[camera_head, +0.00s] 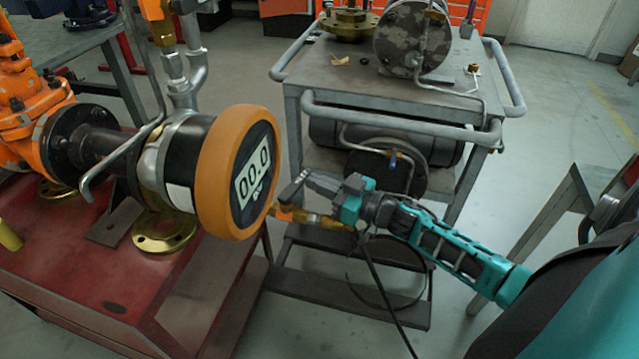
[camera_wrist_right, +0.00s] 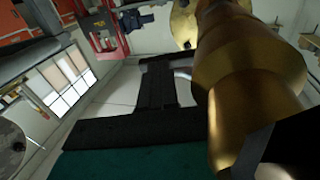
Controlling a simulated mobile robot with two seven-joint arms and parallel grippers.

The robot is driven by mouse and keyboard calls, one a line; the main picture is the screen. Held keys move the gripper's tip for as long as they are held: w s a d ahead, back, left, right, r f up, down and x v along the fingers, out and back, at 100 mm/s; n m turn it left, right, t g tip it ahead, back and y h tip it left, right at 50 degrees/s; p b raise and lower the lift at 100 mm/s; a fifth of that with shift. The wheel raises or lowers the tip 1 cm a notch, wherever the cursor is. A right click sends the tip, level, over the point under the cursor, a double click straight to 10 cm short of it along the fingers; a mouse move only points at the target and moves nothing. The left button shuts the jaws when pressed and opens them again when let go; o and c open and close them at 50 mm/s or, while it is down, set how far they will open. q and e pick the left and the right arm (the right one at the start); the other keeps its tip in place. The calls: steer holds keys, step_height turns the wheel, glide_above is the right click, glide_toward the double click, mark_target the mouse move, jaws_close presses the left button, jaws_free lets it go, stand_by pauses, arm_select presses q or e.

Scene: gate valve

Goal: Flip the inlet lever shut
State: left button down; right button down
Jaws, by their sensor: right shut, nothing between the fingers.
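A brass inlet fitting (camera_head: 312,218) sticks out to the right of the round orange-rimmed gauge (camera_head: 228,172), which reads 00.0. A short dark grey lever (camera_head: 291,190) stands at a slant above its gauge-side end. My right gripper (camera_head: 311,180) is shut and empty, with its fingertips at the lever's upper end; I cannot tell whether they touch it. In the right wrist view the brass fitting (camera_wrist_right: 248,65) fills the right side, close beside my dark fingers (camera_wrist_right: 157,80); the lever is not clear there. My left gripper is not in view.
The gauge and orange valve (camera_head: 30,110) sit on a red table (camera_head: 75,290). A grey cart (camera_head: 330,85) with a cylinder and a brass flange stands behind. A black cable hangs below the fitting. Floor at the right is partly clear.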

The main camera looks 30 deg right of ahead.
steer(key=shift+w, duration=0.1)
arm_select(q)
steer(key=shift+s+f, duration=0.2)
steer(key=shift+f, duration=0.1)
arm_select(e)
steer(key=w+n+g+y, duration=0.2)
steer(key=y, duration=0.1)
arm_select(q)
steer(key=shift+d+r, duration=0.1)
